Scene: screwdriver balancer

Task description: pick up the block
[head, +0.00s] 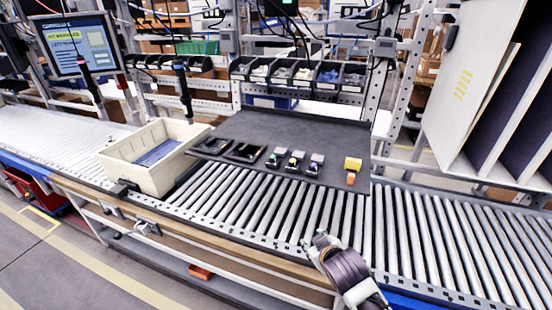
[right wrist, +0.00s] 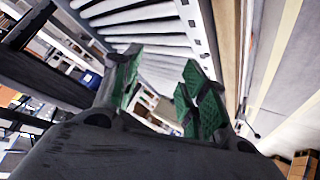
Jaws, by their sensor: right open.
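Several small pieces lie on the dark work mat (head: 300,130). A yellow block-like piece (head: 353,164) sits near its right edge, with an orange part (head: 351,179) just in front. Smaller pieces with green (head: 273,160), yellow (head: 293,161) and purple (head: 315,161) parts stand in a row to the left. I cannot tell which one is the block. My right gripper (head: 320,241) is at the conveyor's front edge, well short of the mat. In the right wrist view its green-padded fingers (right wrist: 163,88) are apart with nothing between them. My left gripper is out of view.
A cream bin (head: 123,171) with blue contents stands left of the mat on the roller conveyor (head: 405,225). Two black trays (head: 244,151) lie on the mat's left part. Hanging tools (head: 182,85) and a row of parts bins (head: 300,76) are behind.

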